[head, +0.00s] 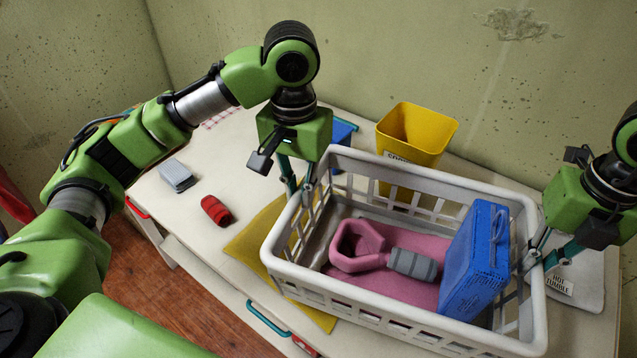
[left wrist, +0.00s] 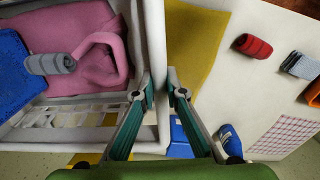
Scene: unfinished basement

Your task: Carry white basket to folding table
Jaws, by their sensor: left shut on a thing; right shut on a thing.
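The white basket (head: 284,250) with slotted sides is at the centre right of the head view. Inside are a pink cloth (head: 400,293), a pink loop-shaped thing with a grey grip (head: 358,246) and a blue box (head: 475,262). My left gripper (head: 302,192) is shut on the basket's left rim; the basket wall (left wrist: 153,45) shows between its fingers in the left wrist view. My right gripper (head: 542,262) is shut on the right rim. The basket looks level, over a white table-like surface; whether it touches is unclear. I cannot tell whether this is the folding table.
The white surface (head: 180,215) has drawers with teal and red handles. Walls stand close behind.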

